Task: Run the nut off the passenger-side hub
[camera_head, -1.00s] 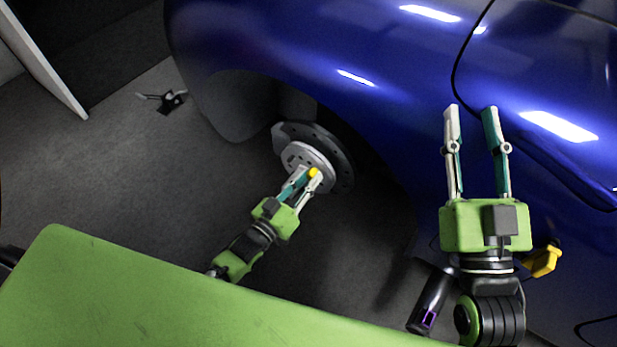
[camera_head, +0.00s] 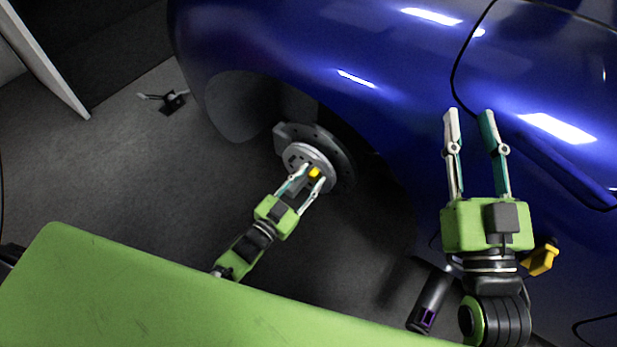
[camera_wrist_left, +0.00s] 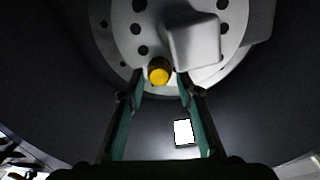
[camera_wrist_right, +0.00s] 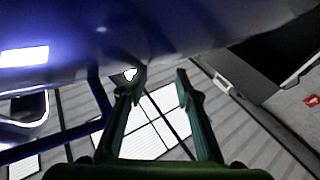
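The yellow nut (camera_head: 314,172) shows at the face of the silver hub (camera_head: 301,153), in front of the dark brake disc (camera_head: 343,160). In the left wrist view the nut (camera_wrist_left: 159,74) is a yellow round end with a dark collar, near the lower edge of the hub face (camera_wrist_left: 128,38). My left gripper (camera_head: 315,174) is open, its fingertips on either side of the nut with a gap on each side. Whether the nut is touching the hub is hard to tell. My right gripper (camera_head: 469,113) is open and empty in front of the blue car.
The blue car body (camera_head: 300,45) overhangs the hub, with the wheel arch around it. A grey block (camera_wrist_left: 194,42) juts from the hub near my left fingers. A dark cylindrical tool (camera_head: 430,300) and a yellow object (camera_head: 541,260) lie near my right wrist.

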